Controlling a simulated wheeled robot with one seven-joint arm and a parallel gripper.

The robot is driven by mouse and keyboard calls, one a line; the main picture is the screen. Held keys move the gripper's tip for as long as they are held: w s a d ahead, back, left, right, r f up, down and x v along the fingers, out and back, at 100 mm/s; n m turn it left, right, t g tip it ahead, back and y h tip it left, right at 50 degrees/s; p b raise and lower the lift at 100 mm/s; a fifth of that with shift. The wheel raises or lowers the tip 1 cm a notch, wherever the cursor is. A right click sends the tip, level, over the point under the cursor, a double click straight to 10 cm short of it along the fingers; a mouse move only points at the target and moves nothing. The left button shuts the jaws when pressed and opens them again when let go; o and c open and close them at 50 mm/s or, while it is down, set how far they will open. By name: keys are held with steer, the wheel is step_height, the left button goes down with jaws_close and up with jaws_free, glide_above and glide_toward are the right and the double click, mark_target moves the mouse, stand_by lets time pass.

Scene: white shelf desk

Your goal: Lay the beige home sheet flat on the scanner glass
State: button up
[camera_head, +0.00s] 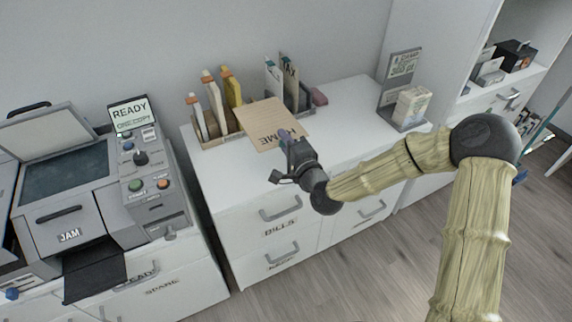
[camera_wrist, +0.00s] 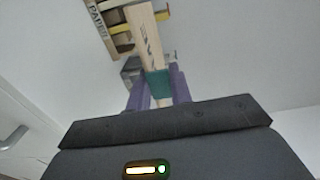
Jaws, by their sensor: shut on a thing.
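The beige home sheet (camera_head: 265,121), lettered HOME, is in my gripper (camera_head: 284,138) above the white desk. In the head view it appears in front of the file holders, and its near edge is at the fingers. In the wrist view the sheet (camera_wrist: 148,38) shows as a narrow beige strip, with the purple fingers (camera_wrist: 158,88) closed at its end. The grey scanner (camera_head: 70,190) stands at the left with its lid (camera_head: 45,132) raised. Its dark glass (camera_head: 66,172) is bare. My gripper is well to the right of it.
A READY screen (camera_head: 128,113) and buttons stand right of the glass. A black tray (camera_head: 95,272) juts out in front. File holders (camera_head: 212,138) line the desk's back. A sign stand (camera_head: 400,88) with a paper stack (camera_head: 412,106) is at the right. Drawer handles (camera_head: 280,208) protrude in front.

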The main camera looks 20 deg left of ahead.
steer(key=shift+s+f+b, duration=0.4)
steer(key=shift+f+b, duration=0.3)
steer(key=shift+f, duration=0.05)
steer(key=b, duration=0.7)
glide_above(284, 185)
steer(key=s, duration=0.1)
step_height(284, 185, down, 7)
steer(key=shift+d+f, duration=0.1)
steer(key=shift+d, duration=0.1)
steer(key=shift+w, duration=0.1)
steer(key=shift+f+b, duration=3.3)
steer(key=shift+f, duration=0.85)
steer(key=shift+s+f, duration=0.15)
steer(key=shift+s, duration=0.05)
